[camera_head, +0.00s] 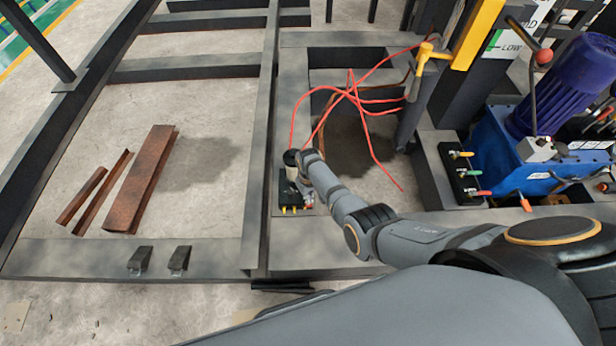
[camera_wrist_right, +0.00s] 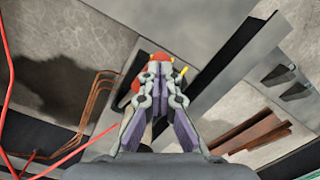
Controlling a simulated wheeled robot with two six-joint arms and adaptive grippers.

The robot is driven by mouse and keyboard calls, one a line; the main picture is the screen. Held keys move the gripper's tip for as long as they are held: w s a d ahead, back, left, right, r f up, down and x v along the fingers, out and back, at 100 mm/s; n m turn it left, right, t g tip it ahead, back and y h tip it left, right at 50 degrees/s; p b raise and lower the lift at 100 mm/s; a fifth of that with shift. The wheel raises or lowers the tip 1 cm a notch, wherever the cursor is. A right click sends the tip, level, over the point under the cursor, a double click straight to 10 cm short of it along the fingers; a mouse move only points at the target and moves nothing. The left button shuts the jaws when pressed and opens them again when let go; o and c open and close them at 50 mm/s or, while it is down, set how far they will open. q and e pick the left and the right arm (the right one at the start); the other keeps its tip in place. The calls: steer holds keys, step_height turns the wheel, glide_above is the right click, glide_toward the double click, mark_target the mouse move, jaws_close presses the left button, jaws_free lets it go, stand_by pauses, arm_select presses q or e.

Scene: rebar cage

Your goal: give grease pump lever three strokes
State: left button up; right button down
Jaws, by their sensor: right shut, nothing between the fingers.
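The grease pump (camera_head: 286,188) is a small dark block with a pale cylinder on top and yellow fittings at its foot. It sits on the steel frame in the middle of the head view. My right arm reaches in from the right, and its gripper (camera_head: 307,190) is at the pump's right side. In the right wrist view the gripper (camera_wrist_right: 159,75) is shut with nothing between its fingers. A red part (camera_wrist_right: 160,57) shows just beyond the fingertips; I cannot tell whether it is the lever or whether they touch. The fingers hide most of the pump there. My left gripper is out of view.
Red hoses (camera_head: 352,95) loop behind the pump. A blue hydraulic unit (camera_head: 497,150) with a motor and several small coloured handles stands at the right. Rusty steel channels (camera_head: 142,180) lie on the floor at the left. Steel beams (camera_head: 262,150) border the pump.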

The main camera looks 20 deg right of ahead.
steer(key=w+d+r+p, duration=0.1)
steer(key=w+r+p, duration=0.1)
steer(key=w+r, duration=0.2)
step_height(320, 180, up, 2)
steer(key=shift+r, duration=0.15)
steer(key=shift+s, duration=0.1)
stand_by(0.4)
steer(key=shift+s+f, duration=0.4)
steer(key=shift+f, duration=0.1)
steer(key=shift+s+a+f, duration=0.2)
steer(key=shift+s+f, duration=0.25)
steer(key=shift+f, duration=0.05)
